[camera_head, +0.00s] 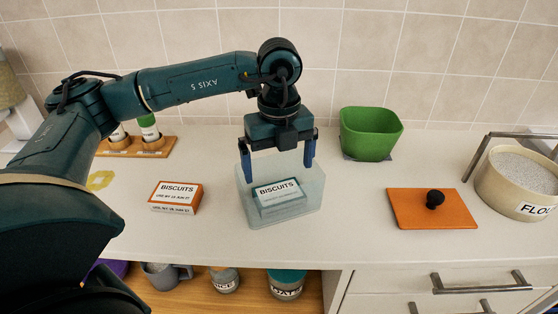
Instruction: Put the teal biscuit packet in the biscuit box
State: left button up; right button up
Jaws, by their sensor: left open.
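The teal biscuit packet (279,195) lies inside the translucent biscuit box (308,208) on the counter, its white "BISCUITS" label facing up. My left gripper (279,170) is above the box with its blue fingers spread apart, pointing down on either side over the box. It is open, and the packet sits below the fingers, apart from them as far as I can see. The lower part of the packet shows only through the box's front wall. My right gripper is not in view.
An orange biscuit packet (175,197) lies to the left of the box. A green bowl (370,134) stands behind right. An orange lid (432,209) with a black knob and a flour container (518,182) are at right. Tiled wall behind; an open shelf with jars lies below the counter.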

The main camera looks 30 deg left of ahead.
pick_arm(q)
notch_tip(320, 180, up, 13)
jog(key=shift+r, duration=0.15)
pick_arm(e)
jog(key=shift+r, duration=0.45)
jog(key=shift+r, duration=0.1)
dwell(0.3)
